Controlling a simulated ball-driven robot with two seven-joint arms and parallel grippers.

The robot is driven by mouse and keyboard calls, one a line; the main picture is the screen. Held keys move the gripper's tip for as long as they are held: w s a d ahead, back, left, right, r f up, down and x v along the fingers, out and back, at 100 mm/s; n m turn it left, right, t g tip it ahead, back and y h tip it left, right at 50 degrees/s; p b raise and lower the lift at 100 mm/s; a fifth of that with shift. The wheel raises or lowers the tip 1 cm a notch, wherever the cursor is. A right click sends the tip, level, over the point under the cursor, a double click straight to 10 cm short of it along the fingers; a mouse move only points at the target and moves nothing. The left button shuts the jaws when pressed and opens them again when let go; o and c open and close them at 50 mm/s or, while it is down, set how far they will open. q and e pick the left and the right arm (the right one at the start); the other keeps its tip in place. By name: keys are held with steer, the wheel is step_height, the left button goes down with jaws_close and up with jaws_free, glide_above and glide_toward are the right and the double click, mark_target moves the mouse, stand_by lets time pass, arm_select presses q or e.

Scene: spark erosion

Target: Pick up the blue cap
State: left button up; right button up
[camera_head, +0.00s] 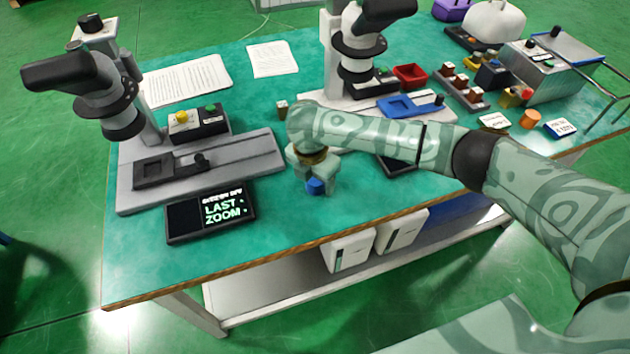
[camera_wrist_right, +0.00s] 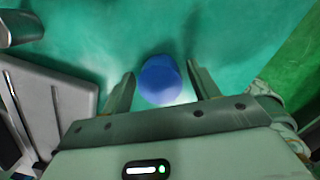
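The blue cap (camera_head: 316,187) is small and round and sits on the green table top (camera_head: 290,245), to the right of the black display panel. My right gripper (camera_head: 314,182) points down over it. In the right wrist view the blue cap (camera_wrist_right: 160,82) lies between the two spread fingers of my right gripper (camera_wrist_right: 160,70), with a gap on each side. The right gripper is open and holds nothing. In the head view the gripper hides part of the cap's surroundings. My left gripper does not show.
A microscope (camera_head: 100,95) stands at the left and another (camera_head: 357,60) behind my right arm. The display panel (camera_head: 211,211) lies near the front edge. A red tray (camera_head: 410,76) and small parts crowd the back right. Clear table lies in front of the gripper.

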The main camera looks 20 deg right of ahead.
steer(key=c, duration=0.7)
